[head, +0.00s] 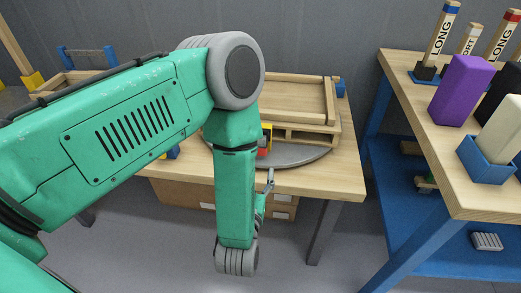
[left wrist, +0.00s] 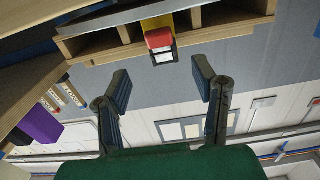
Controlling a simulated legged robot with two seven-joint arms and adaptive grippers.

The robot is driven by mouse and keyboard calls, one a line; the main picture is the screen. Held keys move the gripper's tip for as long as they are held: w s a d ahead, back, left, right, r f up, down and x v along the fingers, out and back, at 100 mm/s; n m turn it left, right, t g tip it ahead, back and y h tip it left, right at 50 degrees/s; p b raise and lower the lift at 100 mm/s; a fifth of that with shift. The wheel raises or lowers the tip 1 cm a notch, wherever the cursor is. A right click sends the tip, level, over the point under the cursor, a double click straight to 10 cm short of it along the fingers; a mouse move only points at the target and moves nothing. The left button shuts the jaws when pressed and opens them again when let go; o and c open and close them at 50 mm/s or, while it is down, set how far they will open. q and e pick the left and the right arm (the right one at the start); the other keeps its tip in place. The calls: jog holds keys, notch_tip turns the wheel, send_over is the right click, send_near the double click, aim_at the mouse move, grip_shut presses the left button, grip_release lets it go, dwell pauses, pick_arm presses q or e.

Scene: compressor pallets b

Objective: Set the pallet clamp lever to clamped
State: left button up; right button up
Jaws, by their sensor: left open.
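The pallet clamp lever shows as a red block with a pale end (left wrist: 160,42) on a yellow mount (left wrist: 156,22), at the top middle of the left wrist view. In the head view the red lever (head: 264,150) shows just right of my green arm, at the front of the wooden pallet (head: 312,134). My left gripper (left wrist: 160,86) is open and empty, its two dark fingers apart on either side below the lever, not touching it in the picture. In the head view my left gripper (head: 270,178) is mostly hidden behind my forearm. My right gripper is not in view.
The pallet rests on a grey round plate (head: 300,156) on a wooden table (head: 335,180). At right, another bench (head: 420,110) holds a purple block (head: 462,90), a cream block in a blue holder (head: 486,160) and posts marked LONG (head: 441,38). Floor lies between the benches.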

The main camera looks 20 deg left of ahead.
pick_arm(q)
jog(key=b+x, duration=0.1)
jog(key=x, duration=0.7)
jog(key=c, duration=1.1)
jog(key=shift+f+b, duration=0.1)
jog(key=shift+b, duration=0.2)
